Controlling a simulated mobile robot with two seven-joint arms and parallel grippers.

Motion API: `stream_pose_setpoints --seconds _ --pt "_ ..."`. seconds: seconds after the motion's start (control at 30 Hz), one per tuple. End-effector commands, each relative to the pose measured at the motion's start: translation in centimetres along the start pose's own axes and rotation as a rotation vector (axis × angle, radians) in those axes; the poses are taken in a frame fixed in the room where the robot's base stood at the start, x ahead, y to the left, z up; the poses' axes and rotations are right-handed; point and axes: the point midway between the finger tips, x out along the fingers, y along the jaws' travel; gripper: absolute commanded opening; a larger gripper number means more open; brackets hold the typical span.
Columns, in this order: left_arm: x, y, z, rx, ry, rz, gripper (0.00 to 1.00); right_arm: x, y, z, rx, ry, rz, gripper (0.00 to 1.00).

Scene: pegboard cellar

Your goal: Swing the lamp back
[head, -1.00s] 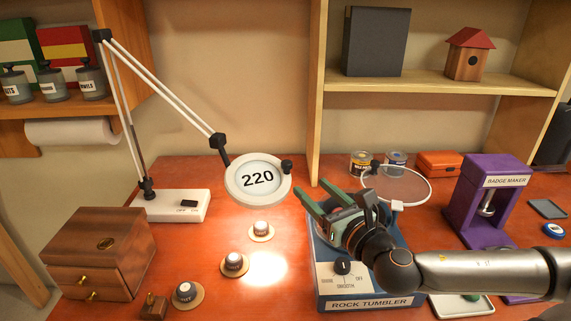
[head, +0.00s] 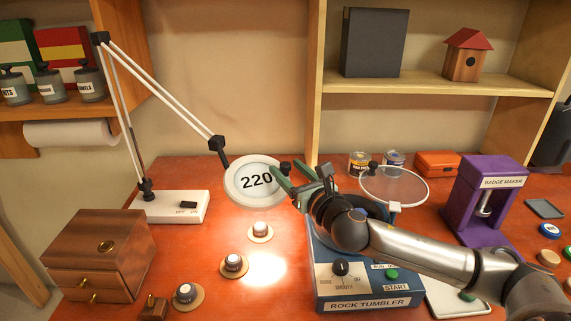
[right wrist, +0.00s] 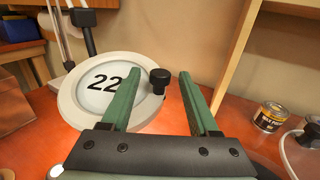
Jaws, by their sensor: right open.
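A black knob (head: 285,168) sits on the right side of the ring. My right gripper (head: 298,169) is open with its green fingers beside the ring's right edge. In the right wrist view, the knob (right wrist: 160,77) appears between the tips of the open fingers (right wrist: 158,78); whether they touch it I cannot tell. The left finger overlaps part of the ring and the number there. My left gripper is not in view.
The blue rock tumbler (head: 365,290) stands under my right forearm. A clear round disc on a stand (head: 393,186) and a purple badge maker (head: 485,205) are to the right. Small capped knobs on discs (head: 234,265) and a wooden drawer box (head: 100,255) lie left. A bright light spot falls on the bench.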

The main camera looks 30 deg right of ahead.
Motion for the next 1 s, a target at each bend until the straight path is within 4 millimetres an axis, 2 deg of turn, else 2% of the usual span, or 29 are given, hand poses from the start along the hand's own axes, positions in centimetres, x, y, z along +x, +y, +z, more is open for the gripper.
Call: stream_pose_setpoints --seconds 0.2,0.53,1.0 --pt "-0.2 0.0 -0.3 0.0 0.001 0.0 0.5 1.7 0.0 0.1 0.002 -0.001 -0.001 0.61" --pt "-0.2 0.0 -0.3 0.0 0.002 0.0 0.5 1.9 0.0 0.0 0.0 0.001 -0.001 0.61" --pt "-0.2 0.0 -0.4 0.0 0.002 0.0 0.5 1.9 0.0 0.0 0.0 0.001 -0.001 0.08"
